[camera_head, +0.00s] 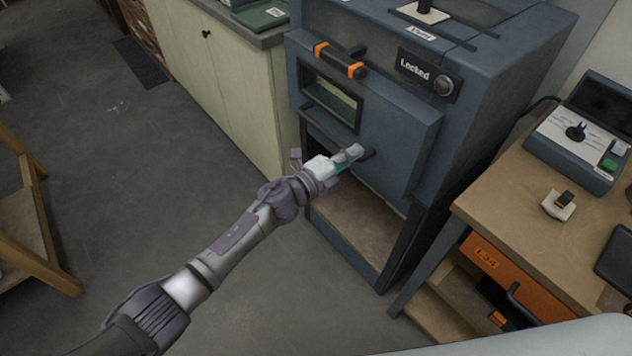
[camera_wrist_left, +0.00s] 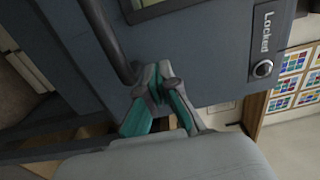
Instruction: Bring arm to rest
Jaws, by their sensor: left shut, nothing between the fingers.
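My left arm reaches in from the lower left in the head view. My left gripper (camera_head: 352,157) is at the front of the blue-grey kiln-like cabinet (camera_head: 400,125), just below its small window. In the left wrist view the teal-padded fingers (camera_wrist_left: 158,84) are shut with their tips together and nothing between them. They are close to the cabinet front and a dark bar handle (camera_wrist_left: 112,45); I cannot tell whether they touch it. My right gripper is not in view.
The cabinet has an orange-ended handle (camera_head: 339,60) and a "Locked" label (camera_head: 414,70). A wooden table (camera_head: 520,200) with a control box (camera_head: 580,145) stands at the right. A pale cupboard (camera_head: 225,75) is behind at the left. The floor (camera_head: 130,180) at the left is mostly clear.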

